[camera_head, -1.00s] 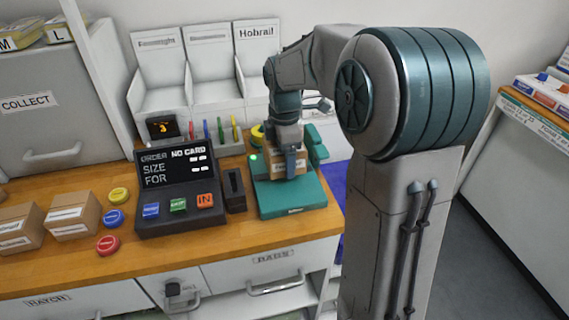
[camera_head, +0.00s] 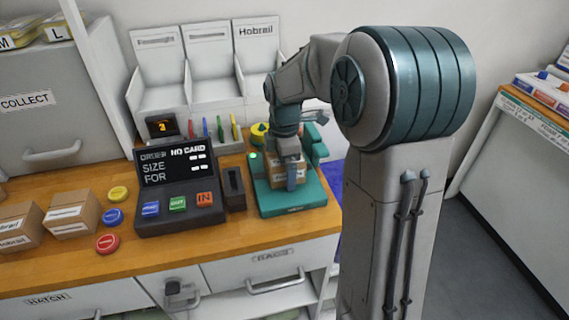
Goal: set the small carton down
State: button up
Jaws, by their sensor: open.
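The small carton (camera_head: 279,181) is brown with a white label. It rests on the green scale-like device (camera_head: 293,207) on the wooden counter. My gripper (camera_head: 291,180) points down over the carton, with a finger in front of its face. The jaws are open around or against the carton; contact cannot be told. The carton's top and right side are largely hidden by my gripper.
A dark order console (camera_head: 180,190) with coloured buttons stands left of the green device. White bins (camera_head: 214,75) stand behind.

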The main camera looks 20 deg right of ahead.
notch_tip(320, 180, up, 12)
jog(key=shift+f+p, duration=0.25)
jog(key=shift+p, duration=0.05)
jog(key=shift+r, duration=0.25)
jog(key=shift+s+r+m, duration=0.1)
jog(key=shift+s+m, duration=0.2)
jog(key=shift+s, duration=0.05)
jog(key=s+f+m+t, duration=0.1)
jog(key=s+f+m, duration=0.2)
jog(key=s+m, duration=0.5)
jog(key=s+f+m+t, duration=0.1)
jog(key=s+f+m, duration=0.3)
jog(key=s+m, duration=0.5)
jog(key=s, duration=0.3)
jog(key=shift+m+t, duration=0.3)
jog(key=shift+t, duration=0.1)
jog(key=shift+f, duration=0.1)
